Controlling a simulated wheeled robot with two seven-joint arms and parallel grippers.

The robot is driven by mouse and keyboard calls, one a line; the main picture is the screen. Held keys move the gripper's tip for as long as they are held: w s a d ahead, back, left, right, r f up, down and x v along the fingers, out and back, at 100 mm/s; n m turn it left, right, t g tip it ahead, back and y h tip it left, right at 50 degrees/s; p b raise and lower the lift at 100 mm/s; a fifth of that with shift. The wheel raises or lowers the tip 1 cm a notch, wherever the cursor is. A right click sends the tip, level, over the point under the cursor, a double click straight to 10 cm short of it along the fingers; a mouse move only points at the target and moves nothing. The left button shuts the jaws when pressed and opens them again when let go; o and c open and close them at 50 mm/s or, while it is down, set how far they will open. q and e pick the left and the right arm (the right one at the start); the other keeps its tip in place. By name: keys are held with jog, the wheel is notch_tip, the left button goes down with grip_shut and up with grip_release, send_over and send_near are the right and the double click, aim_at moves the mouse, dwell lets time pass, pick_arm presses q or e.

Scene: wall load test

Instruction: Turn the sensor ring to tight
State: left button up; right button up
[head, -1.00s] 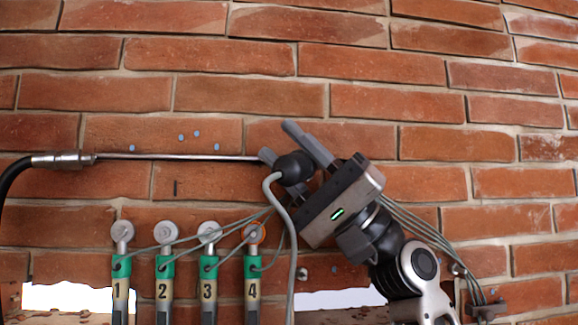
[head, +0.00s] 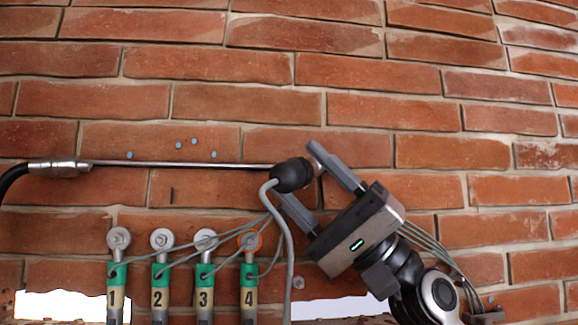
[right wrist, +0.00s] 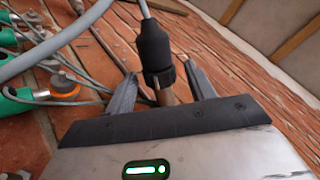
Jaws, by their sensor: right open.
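The sensor is a black plug (head: 289,176) on a grey cable at the right end of a thin metal rod. In the right wrist view the black plug (right wrist: 155,42) has a darker sensor ring (right wrist: 159,76) at its near end, with a brownish stub below it. My right gripper (head: 297,173) is open. Its fingers come from the lower right and lie on either side of the plug's end, apart from it. In the right wrist view the ring shows between the fingertips (right wrist: 158,71), with gaps. Any mark for tight is too small to see. My left gripper is not in view.
Several green-and-tan numbered sensors (head: 160,280) hang at the lower left with thin cables. The grey cable (head: 287,245) hangs down left of my right gripper. The metal rod (head: 190,164) runs left along the brick wall (head: 210,65). The upper wall is clear.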

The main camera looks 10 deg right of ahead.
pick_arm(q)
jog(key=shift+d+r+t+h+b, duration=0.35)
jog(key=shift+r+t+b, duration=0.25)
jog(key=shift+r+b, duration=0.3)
pick_arm(e)
jog(key=v, duration=1.2)
jog(key=shift+d+f, duration=0.15)
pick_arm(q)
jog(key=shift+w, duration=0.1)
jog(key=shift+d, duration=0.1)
pick_arm(e)
jog(key=shift+s, duration=0.1)
